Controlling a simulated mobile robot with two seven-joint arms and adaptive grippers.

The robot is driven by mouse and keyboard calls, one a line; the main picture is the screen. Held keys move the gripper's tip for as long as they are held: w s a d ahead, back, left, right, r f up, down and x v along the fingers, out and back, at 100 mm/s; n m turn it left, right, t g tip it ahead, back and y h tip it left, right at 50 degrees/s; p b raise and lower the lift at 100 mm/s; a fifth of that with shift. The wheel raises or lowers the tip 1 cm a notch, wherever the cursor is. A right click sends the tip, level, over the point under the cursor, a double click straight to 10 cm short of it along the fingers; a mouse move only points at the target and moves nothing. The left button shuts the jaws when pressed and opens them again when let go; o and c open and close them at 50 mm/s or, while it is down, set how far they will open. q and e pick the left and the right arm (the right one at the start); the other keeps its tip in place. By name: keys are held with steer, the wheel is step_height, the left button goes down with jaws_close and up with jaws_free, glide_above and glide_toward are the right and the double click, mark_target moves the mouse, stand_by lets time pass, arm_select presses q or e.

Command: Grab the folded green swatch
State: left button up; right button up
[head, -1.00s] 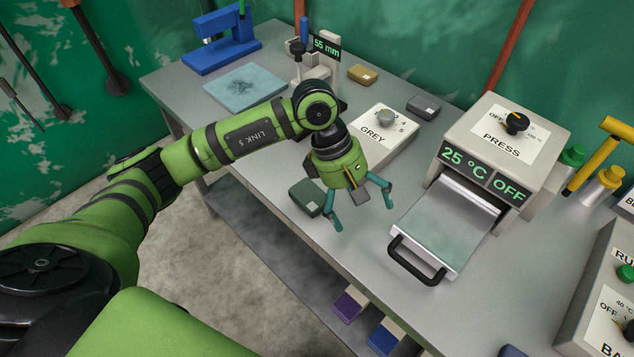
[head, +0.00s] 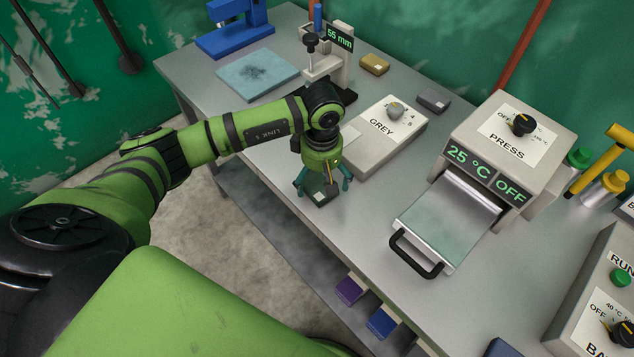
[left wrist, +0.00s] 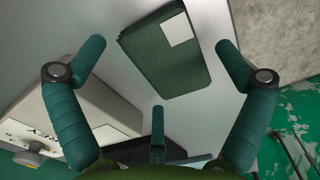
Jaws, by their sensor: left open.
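The folded green swatch (head: 322,198) is dark green with a white label and lies on the grey bench near its front edge. It also shows in the left wrist view (left wrist: 160,65), flat and tilted in the picture, with the white label at its upper right. My left gripper (head: 322,184) is open above the swatch, pointing down, with teal fingers on either side of it. In the left wrist view the swatch lies between the two spread fingers, and the third finger is below it in the picture. I see no contact. My right gripper is not in view.
A thickness gauge (head: 322,65) and a pale blue cloth (head: 257,75) are farther back. Purple and blue swatches lie below the bench.

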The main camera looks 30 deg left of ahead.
arm_select(q)
steer(key=c, duration=1)
steer(key=shift+c, duration=0.2)
